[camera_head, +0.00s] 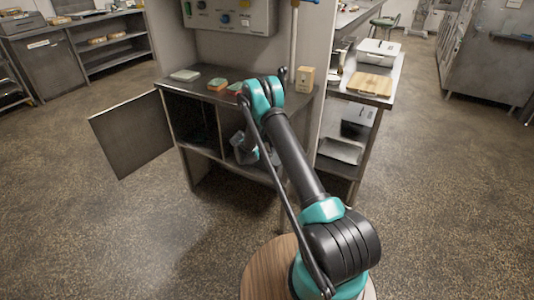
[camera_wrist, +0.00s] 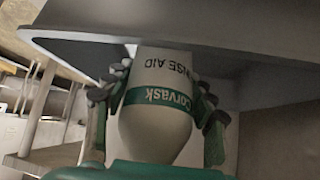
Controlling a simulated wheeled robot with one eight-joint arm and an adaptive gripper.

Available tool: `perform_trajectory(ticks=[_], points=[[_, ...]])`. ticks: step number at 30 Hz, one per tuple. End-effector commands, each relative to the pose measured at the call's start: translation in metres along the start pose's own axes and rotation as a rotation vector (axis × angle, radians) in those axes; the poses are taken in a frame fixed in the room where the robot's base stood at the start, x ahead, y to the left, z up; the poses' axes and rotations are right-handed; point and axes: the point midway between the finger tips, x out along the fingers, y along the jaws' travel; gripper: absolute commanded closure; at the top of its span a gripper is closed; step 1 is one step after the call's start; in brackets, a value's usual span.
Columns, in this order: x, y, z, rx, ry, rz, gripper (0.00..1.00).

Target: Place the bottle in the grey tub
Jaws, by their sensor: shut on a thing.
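The bottle (camera_wrist: 158,108) is white with a green band reading "Corvask" and "RINSE AID", its lettering upside down in the wrist view. My gripper (camera_wrist: 157,88) is shut on it, with one finger on each side. The bottle's far end meets a dark grey rimmed surface (camera_wrist: 230,62) at the top of that view; I cannot tell whether this is the grey tub, nor whether the bottle touches it. In the head view my gripper (camera_head: 246,148) is at the cabinet's right-hand opening, partly behind my arm, and the bottle cannot be made out there.
The cabinet (camera_head: 190,152) has its left door (camera_head: 132,134) swung open. Small items and a tan box (camera_head: 304,79) stand on its top. A side counter (camera_head: 348,88) with a cutting board (camera_head: 370,84) is close on the right. The floor at left is clear.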

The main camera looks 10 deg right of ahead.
Motion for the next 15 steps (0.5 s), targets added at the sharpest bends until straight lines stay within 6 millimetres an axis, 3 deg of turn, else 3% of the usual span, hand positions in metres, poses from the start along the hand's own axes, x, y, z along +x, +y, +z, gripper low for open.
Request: perform_trajectory(ticks=[9, 15], points=[[0.010, 0.002, -0.019, 0.005, -0.259, 0.002, 1.00], [0.020, 0.001, -0.007, 0.001, -0.263, 0.000, 1.00]])
